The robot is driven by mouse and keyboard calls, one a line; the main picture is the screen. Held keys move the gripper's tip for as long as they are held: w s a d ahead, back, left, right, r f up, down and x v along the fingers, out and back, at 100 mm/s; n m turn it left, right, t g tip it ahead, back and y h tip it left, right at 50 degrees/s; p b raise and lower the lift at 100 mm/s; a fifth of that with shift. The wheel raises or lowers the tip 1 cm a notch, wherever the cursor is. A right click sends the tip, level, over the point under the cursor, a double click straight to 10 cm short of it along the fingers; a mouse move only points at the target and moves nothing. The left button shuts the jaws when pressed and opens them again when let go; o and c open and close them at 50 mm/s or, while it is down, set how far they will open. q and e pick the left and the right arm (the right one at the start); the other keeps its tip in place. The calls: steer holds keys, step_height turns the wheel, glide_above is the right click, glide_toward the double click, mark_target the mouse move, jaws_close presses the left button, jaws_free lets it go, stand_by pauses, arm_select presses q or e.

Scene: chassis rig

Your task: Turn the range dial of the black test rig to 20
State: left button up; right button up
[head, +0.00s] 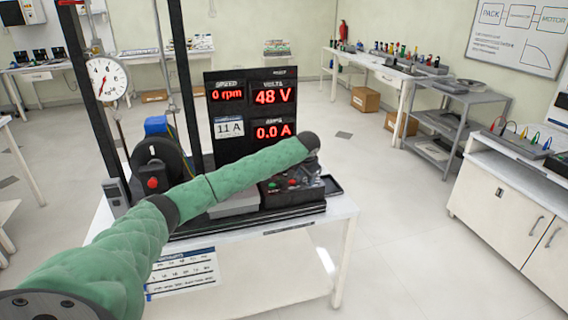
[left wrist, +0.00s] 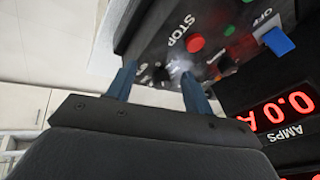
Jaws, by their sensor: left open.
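The black test rig (head: 262,146) stands on a white table, its display reading 0 rpm, 48 V and 0.0 A. Its control box (head: 290,198) is at the rig's front right. My left arm reaches across the rig, and my left gripper (head: 311,169) is over the right end of that box. In the left wrist view my left gripper (left wrist: 160,82) is open, two blue fingers pointing at the panel. A small greyish knob-like shape, possibly the range dial (left wrist: 163,73), shows between the fingertips. It is blurred, and its setting and contact cannot be told. My right gripper is out of view.
Beside the fingers are a red STOP button (left wrist: 196,43), a small green button (left wrist: 229,30) and a blue switch (left wrist: 278,42) near "OFF". A dark tray (head: 331,185) lies right of the box. A printed sheet (head: 182,272) is below the rig. Floor right of the table is clear.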

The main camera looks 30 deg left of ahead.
arm_select(q)
steer(key=w+a+r+n, duration=0.2)
steer(key=w+a+r, duration=0.1)
steer(key=a+r, duration=0.4)
steer(key=w+a+f+n, duration=0.1)
steer(key=a+f, duration=0.1)
steer(key=w+a+f+n+h+p, duration=0.1)
steer(key=a+f, duration=0.2)
steer(key=w+a+f+h+p, duration=0.1)
steer(key=a+f, duration=0.1)
steer(key=f, duration=0.1)
steer(key=shift+w+a+f+n, duration=0.2)
steer(key=shift+w+f+n, duration=0.1)
steer(key=shift+n, duration=0.1)
steer(key=shift+w+f+p, duration=0.2)
steer(key=shift+f+p, duration=0.15)
steer(key=shift+f, duration=0.25)
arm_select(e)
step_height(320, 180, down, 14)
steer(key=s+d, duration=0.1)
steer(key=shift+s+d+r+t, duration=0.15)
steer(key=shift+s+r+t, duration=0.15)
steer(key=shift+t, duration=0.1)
arm_select(q)
steer(key=c, duration=1)
